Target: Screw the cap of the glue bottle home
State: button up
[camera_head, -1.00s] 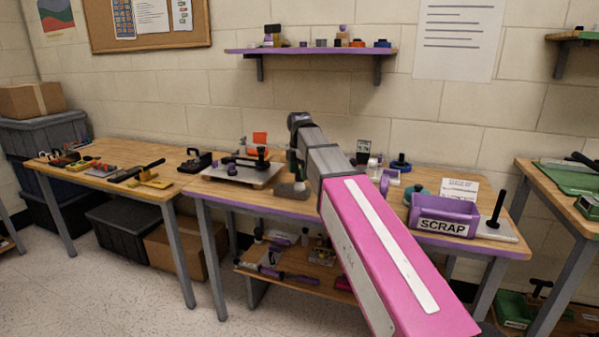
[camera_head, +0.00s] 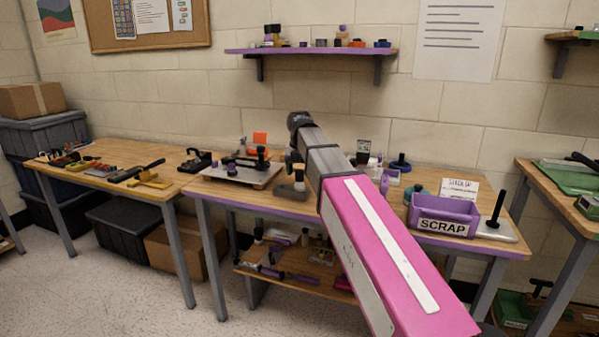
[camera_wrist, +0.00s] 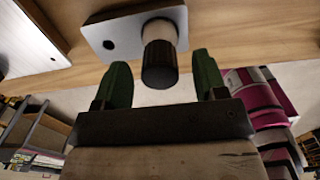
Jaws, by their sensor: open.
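In the wrist view, a ribbed black cap (camera_wrist: 160,66) sits on the end of a pale, narrow bottle neck (camera_wrist: 160,30). The bottle stands at a metal plate (camera_wrist: 103,33) that has a dark hole, on a wooden bench top. My gripper (camera_wrist: 162,66) is open, with one green finger on each side of the cap. Gaps show between the cap and both fingers. How far the cap is threaded on cannot be told.
The purple-edged bench (camera_head: 250,205) carries a pale board with a black clamp (camera_head: 240,172) on the left. A purple SCRAP bin (camera_head: 444,217) and a black post (camera_head: 495,208) stand on the right. A purple shelf (camera_head: 310,51) hangs above on the wall.

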grip_shut()
jog(key=m, duration=0.4)
jog(key=shift+m, duration=0.3)
jog(key=shift+m, duration=2.3)
jog(key=m, duration=0.4)
jog(key=shift+m, duration=0.3)
